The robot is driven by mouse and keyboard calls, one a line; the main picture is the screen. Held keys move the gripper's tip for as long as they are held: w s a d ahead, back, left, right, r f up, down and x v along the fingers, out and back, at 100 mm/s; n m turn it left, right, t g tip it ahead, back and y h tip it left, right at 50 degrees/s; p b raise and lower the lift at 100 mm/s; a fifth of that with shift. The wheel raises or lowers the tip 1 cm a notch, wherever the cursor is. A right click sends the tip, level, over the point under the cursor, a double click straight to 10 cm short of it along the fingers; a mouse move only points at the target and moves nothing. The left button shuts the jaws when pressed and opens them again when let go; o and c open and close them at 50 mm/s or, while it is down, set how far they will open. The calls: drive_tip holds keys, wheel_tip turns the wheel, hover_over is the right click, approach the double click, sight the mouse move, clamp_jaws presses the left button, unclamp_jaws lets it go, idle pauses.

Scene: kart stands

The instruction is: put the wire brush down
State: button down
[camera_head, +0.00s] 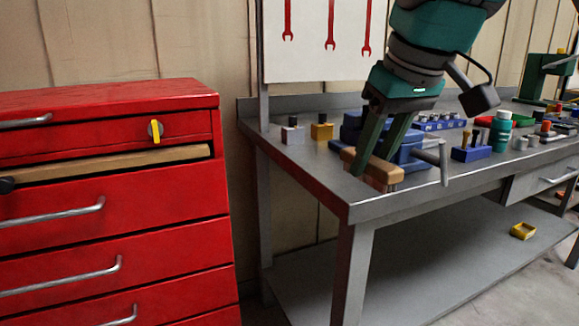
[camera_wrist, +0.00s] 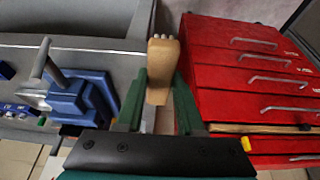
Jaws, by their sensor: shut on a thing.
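The wire brush (camera_head: 384,172) has a tan wooden body. My gripper (camera_head: 374,168), with dark green fingers pointing down, is shut on it by the bench's near left corner in the head view. In the wrist view, the brush (camera_wrist: 162,62) lies between the two fingers of my gripper (camera_wrist: 160,90), its pale knobbly end pointing away. The bristles are hard to make out. I cannot tell whether the brush touches the grey workbench (camera_head: 320,180) or is held just above it.
A blue vise (camera_head: 410,146) with a grey handle stands close beside the brush. Grey and yellow blocks (camera_head: 322,128) are at the bench's back left. Blue holders and a green bottle (camera_head: 500,130) stand further right. A red drawer cabinet (camera_head: 110,200) is at left, one drawer ajar.

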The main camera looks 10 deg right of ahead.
drive_tip(key=w, duration=0.5)
drive_tip(key=w+f+p, duration=0.1)
drive_tip(key=w, duration=0.5)
drive_tip(key=w+a, duration=0.1)
drive_tip(key=w, duration=0.4)
drive_tip(key=shift+w+a+f, duration=0.1)
drive_tip(key=shift+w+f, duration=0.05)
drive_tip(key=shift+f, duration=1.85)
drive_tip(key=shift+f, duration=0.1)
drive_tip(key=c, duration=0.5)
unclamp_jaws()
drive_tip(key=shift+c, duration=0.2)
drive_tip(key=shift+v, duration=0.75)
drive_tip(key=p+v, duration=0.2)
drive_tip(key=v, duration=0.4)
drive_tip(key=shift+p, duration=0.4)
